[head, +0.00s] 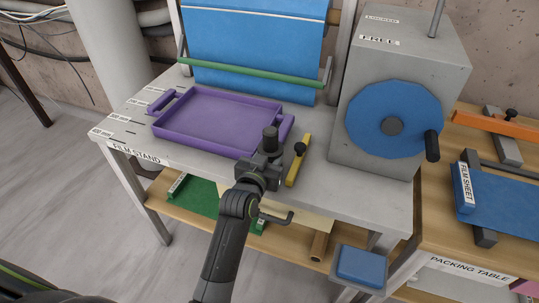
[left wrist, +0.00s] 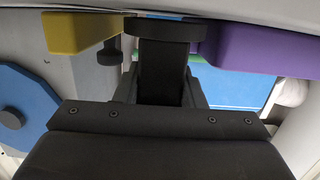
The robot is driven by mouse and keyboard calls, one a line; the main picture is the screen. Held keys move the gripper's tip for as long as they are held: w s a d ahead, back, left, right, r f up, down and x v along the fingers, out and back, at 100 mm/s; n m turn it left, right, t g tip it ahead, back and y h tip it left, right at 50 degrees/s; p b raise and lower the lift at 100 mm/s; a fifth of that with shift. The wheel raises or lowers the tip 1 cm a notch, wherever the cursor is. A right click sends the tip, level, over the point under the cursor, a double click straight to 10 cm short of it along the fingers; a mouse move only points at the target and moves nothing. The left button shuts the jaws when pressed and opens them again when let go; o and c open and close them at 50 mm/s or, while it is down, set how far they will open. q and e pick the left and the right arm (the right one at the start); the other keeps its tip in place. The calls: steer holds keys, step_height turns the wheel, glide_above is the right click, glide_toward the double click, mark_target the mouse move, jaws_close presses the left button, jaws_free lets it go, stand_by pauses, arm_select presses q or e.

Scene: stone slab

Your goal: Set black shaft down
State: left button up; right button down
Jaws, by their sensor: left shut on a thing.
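My left gripper (head: 264,162) comes up from below and hangs over the front part of the grey film stand (head: 338,190), between the purple tray and a yellow bar. It is shut on the black shaft (head: 270,138), whose short dark end stands up above the jaws. In the left wrist view, a wide black disc (left wrist: 165,30), apparently part of the shaft, shows beyond the jaws. The jaws hide much of the shaft, and I cannot tell if it touches the stand. My right gripper is not in view.
The purple tray (head: 160,129) is empty. The yellow bar (head: 297,163) with a black knob lies right of my gripper. A grey box with a blue wheel (head: 368,120) stands farther right. Clear stand top lies right of the bar.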

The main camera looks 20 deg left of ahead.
arm_select(q)
steer(key=shift+f, duration=0.2)
steer(key=o, duration=1.2)
steer(key=shift+f, duration=0.1)
